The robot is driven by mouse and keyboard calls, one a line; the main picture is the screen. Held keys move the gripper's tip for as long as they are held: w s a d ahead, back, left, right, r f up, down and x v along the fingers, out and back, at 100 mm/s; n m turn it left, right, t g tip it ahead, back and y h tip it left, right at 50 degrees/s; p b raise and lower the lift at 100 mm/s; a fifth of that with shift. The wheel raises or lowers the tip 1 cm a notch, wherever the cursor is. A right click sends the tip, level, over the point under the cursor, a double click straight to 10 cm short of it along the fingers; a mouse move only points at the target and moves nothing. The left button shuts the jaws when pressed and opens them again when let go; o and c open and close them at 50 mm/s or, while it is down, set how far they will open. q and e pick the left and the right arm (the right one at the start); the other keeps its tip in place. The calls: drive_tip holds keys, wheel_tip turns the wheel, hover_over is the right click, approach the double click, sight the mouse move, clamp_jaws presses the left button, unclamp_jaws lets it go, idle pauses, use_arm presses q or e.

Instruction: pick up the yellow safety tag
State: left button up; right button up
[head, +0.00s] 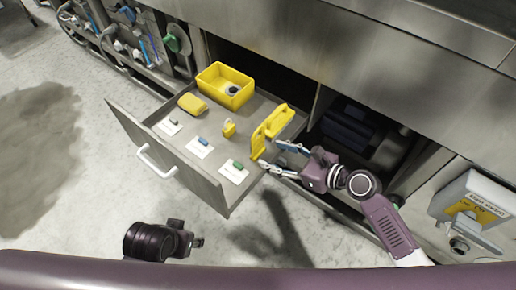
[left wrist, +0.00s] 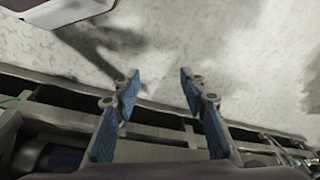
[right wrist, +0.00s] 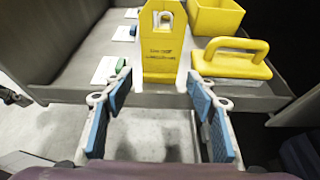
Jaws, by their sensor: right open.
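The yellow safety tag (head: 258,142) stands upright at the near right side of the open drawer, a flat plate with a hole at its top and small dark print. In the right wrist view the tag (right wrist: 160,50) is straight ahead, between the fingertip lines. My right gripper (head: 270,158) is open and empty, just right of the tag; its fingertips (right wrist: 159,76) are spread on either side of the tag's lower part. Whether they touch it I cannot tell. My left gripper (left wrist: 160,76) is open and empty, over the floor, away from the drawer.
The drawer's side wall lies near my right gripper.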

sight(259, 150)
drive_tip(key=shift+b+x, duration=0.85)
drive_tip(key=shift+x, duration=1.9)
use_arm(q)
drive_tip(key=v, duration=0.5)
drive_tip(key=shift+a+r, duration=0.1)
drive_tip(key=shift+r, duration=0.15)
use_arm(e)
drive_tip(key=c, duration=0.8)
